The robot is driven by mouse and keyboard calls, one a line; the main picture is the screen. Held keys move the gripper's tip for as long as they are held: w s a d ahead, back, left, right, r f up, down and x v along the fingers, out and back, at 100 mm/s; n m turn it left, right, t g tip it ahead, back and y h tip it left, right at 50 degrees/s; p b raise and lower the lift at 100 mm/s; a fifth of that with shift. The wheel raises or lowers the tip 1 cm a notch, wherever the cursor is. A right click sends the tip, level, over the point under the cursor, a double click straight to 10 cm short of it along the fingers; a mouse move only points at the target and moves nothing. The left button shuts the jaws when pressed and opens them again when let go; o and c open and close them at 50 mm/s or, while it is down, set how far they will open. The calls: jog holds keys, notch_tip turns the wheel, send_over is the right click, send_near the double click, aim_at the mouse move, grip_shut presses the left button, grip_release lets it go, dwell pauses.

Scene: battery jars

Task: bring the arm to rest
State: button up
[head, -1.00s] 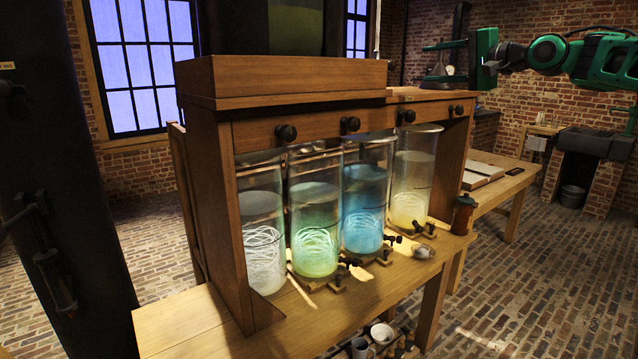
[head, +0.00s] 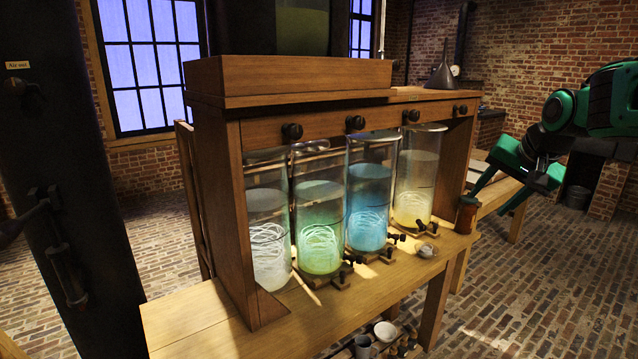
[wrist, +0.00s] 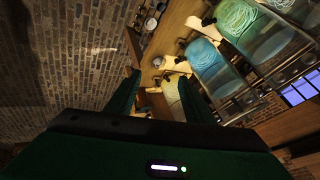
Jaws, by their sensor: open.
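My green gripper (head: 496,199) is in the head view at the right, with its two fingers apart and pointing down and to the left. Nothing shows between them. My forearm comes in from the right edge of the head view.
Several glass jars stand in the wooden frame (head: 218,190), among them a green one (head: 320,228) and a blue one (head: 368,208). A small dish (head: 427,250) lies on the bench (head: 190,318). A dark funnel (head: 440,72) stands on top. Brick floor is open at lower right.

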jog(key=s+f+g, duration=0.2)
jog(key=s+f, duration=0.3)
jog(key=s, duration=0.6)
jog(key=s+d+f+g, duration=0.1)
jog(key=s+f, duration=0.4)
jog(key=s, duration=0.7)
jog(key=s+d+f+n+g, duration=0.1)
jog(key=s+f+g, duration=0.3)
jog(key=s, duration=0.8)
jog(key=shift+s+d+f, duration=0.15)
jog(key=shift+f, duration=0.75)
